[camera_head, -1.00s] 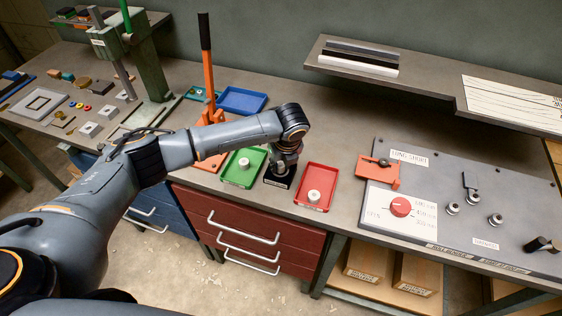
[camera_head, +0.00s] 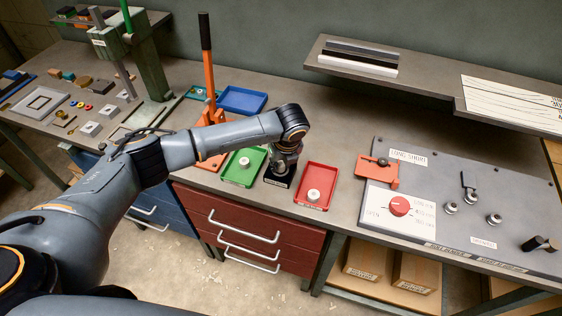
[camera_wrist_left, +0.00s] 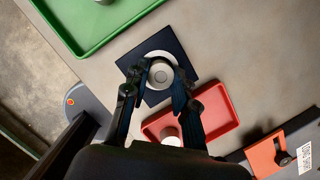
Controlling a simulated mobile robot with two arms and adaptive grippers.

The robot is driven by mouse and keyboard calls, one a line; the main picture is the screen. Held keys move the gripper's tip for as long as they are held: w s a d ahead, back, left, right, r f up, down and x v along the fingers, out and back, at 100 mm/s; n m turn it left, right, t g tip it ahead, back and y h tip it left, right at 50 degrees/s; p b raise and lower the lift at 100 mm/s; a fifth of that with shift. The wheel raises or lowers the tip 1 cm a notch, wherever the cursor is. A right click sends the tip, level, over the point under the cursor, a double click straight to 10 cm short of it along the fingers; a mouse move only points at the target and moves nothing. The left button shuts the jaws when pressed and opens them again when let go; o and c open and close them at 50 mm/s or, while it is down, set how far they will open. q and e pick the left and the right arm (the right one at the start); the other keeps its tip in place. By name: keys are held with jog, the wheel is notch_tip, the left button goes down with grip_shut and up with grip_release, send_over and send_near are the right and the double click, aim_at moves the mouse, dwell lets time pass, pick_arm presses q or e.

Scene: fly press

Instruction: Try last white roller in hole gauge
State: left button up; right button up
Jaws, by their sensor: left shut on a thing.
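My left gripper (camera_head: 284,166) points down over the hole gauge, whose black base (camera_head: 275,181) stands between the green and red trays. In the left wrist view, the fingers (camera_wrist_left: 160,84) are shut on a white roller (camera_wrist_left: 160,75). The roller is right over the dark square base (camera_wrist_left: 183,60), with a pale ring (camera_wrist_left: 157,54) around or under it. I cannot tell how deep the roller sits in the hole. One white roller (camera_head: 244,162) lies in the green tray (camera_head: 233,178). Another white roller (camera_head: 314,195) lies in the red tray (camera_head: 322,172). My right gripper is out of view.
An orange lever press (camera_head: 208,90) and a blue tray (camera_head: 242,100) stand behind the green tray. A grey panel with a red knob (camera_head: 400,206) is at the right. A shelf (camera_head: 430,82) overhangs the back. Bare bench lies behind the red tray.

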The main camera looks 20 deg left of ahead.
pick_arm(q)
jog(key=o, duration=1)
jog(key=shift+c, duration=0.2)
jog(key=v, duration=1.2)
